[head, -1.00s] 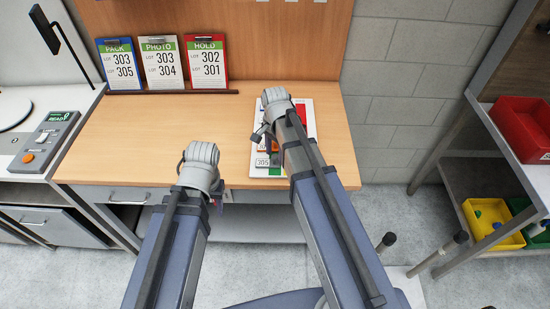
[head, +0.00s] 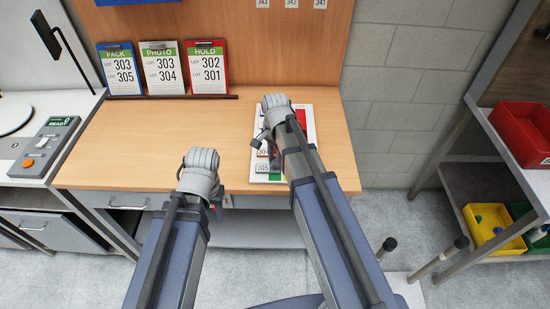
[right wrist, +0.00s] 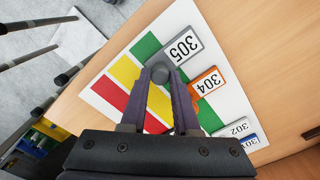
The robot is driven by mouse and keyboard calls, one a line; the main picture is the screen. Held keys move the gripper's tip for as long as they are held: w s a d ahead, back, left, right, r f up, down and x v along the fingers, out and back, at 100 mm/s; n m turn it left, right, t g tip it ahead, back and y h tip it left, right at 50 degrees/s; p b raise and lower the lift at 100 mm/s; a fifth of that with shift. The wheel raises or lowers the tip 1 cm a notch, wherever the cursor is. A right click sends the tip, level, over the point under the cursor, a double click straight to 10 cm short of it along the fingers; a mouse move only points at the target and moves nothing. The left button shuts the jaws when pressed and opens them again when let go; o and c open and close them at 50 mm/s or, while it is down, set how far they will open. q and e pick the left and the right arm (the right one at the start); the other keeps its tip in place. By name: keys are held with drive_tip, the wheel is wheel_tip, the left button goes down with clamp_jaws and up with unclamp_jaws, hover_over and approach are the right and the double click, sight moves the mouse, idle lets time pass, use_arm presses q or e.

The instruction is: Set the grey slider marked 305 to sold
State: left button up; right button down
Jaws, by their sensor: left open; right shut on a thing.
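The grey slider marked 305 (right wrist: 182,46) is at the end of a row of sliders on a white board (right wrist: 188,14) with green, yellow and red bands. Its dark knob (right wrist: 160,72) sits between the fingertips of my right gripper (right wrist: 162,76), which is shut on it. The knob appears over the green band, near the yellow. In the head view the 305 plate (head: 264,168) shows at the board's near left, while my right arm hides much of the board. My left gripper (head: 216,191) is at the table's front edge, apart from the board; its fingers are mostly hidden.
An orange slider marked 304 (right wrist: 207,83) is beside 305, with 302 (right wrist: 235,129) and 301 further along. PACK (head: 121,70), PHOTO (head: 162,68) and HOLD (head: 206,68) cards stand at the table's back. The table left of the board is clear.

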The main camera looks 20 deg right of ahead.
idle(0.9)
drive_tip(key=s+d, duration=0.1)
drive_tip(key=d, duration=0.2)
drive_tip(key=s+d, duration=0.1)
drive_tip(key=d, duration=0.6)
drive_tip(key=shift+s, duration=0.4)
drive_tip(key=c, duration=0.7)
unclamp_jaws()
drive_tip(key=shift+d, duration=0.1)
drive_tip(key=shift+o, duration=0.2)
drive_tip(key=shift+r, duration=0.1)
drive_tip(key=shift+r+p, duration=0.5)
drive_tip(key=shift+p, duration=0.15)
wheel_tip(320, 180, up, 7)
drive_tip(key=p, duration=0.6)
drive_tip(key=shift+f, duration=0.2)
